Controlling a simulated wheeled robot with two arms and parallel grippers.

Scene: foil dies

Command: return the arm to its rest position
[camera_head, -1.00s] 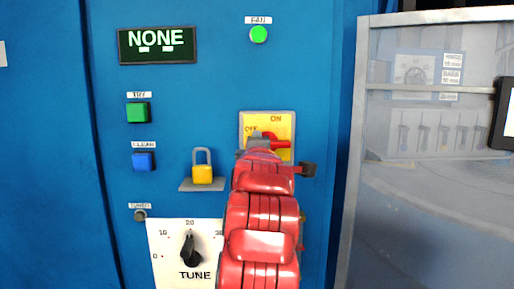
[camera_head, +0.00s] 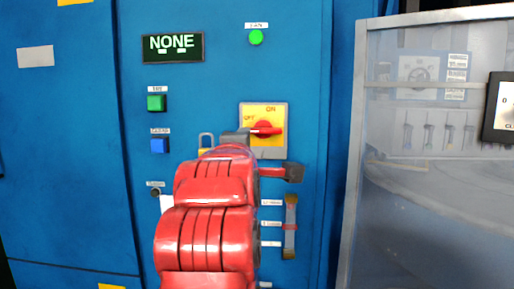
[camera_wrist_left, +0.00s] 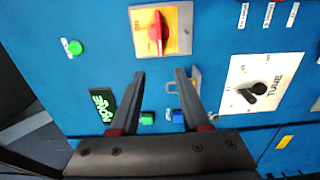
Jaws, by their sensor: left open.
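My red left arm (camera_head: 210,215) rises through the middle of the head view in front of the blue panel. Its gripper is mostly hidden behind the arm there. In the left wrist view my left gripper (camera_wrist_left: 160,75) is open, with nothing between its two dark fingers. It points at the blue panel (camera_wrist_left: 215,60), just below the yellow switch plate (camera_wrist_left: 174,42). The red switch handle (camera_head: 265,130) lies level in the head view. My right gripper is not in view.
The panel carries a NONE display (camera_head: 173,46), a green button (camera_head: 156,103), a blue button (camera_head: 160,146) and a green lamp (camera_head: 256,37). The yellow padlock (camera_head: 205,142) is partly covered by my arm. The TUNE dial (camera_wrist_left: 258,90) shows in the wrist view. A glazed grey frame (camera_head: 352,180) stands at right.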

